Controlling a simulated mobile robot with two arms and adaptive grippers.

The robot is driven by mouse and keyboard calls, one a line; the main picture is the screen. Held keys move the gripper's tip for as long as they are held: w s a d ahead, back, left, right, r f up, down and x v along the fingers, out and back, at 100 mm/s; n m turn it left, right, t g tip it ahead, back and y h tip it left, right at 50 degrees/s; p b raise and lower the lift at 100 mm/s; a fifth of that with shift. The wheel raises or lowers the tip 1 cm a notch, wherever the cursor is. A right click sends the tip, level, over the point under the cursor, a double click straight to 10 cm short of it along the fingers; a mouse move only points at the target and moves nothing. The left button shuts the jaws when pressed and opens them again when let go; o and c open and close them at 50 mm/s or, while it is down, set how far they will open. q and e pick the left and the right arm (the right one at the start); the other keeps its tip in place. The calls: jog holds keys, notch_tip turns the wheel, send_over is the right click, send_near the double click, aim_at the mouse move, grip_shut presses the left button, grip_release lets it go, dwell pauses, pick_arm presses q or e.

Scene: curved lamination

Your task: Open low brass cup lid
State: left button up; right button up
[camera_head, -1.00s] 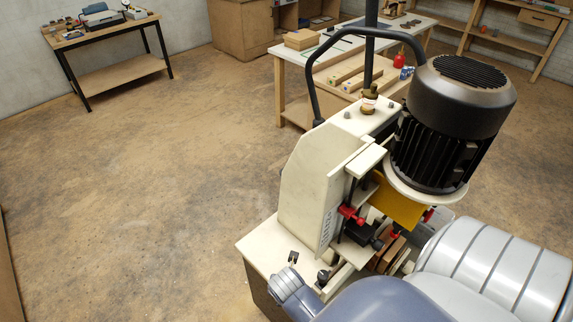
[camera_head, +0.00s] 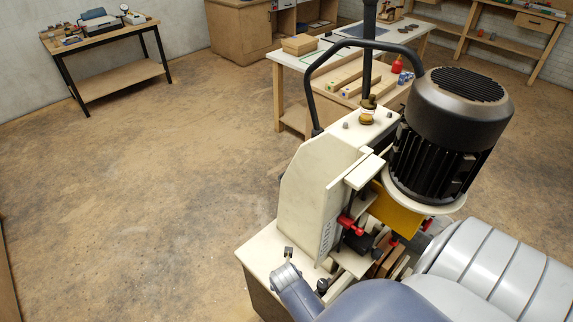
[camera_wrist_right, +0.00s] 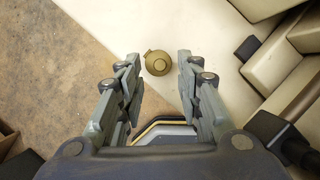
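A low brass cup (camera_wrist_right: 157,62) with a rounded top shows in the right wrist view, on the cream machine base (camera_wrist_right: 190,30) near its edge. Its lid looks shut, with a small nub at the left side. My right gripper (camera_wrist_right: 159,76) is open, with one finger on each side of the cup and a gap on both sides. In the head view my right gripper (camera_head: 288,252) is small at the front left corner of the base, and I cannot make out the low cup there. My left gripper is not in view.
Another brass cup (camera_head: 367,110) stands higher, on top of the cream machine. A big black motor (camera_head: 450,130) and a bent black handle (camera_head: 315,90) rise beside it. Cream blocks (camera_wrist_right: 270,65) lie right of my right gripper. Open floor (camera_head: 170,190) lies to the left.

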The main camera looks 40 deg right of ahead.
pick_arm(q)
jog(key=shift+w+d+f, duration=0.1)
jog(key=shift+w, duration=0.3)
pick_arm(e)
jog(key=shift+x, duration=1)
jog(key=shift+c, duration=0.3)
grip_shut()
jog(key=shift+r, duration=0.1)
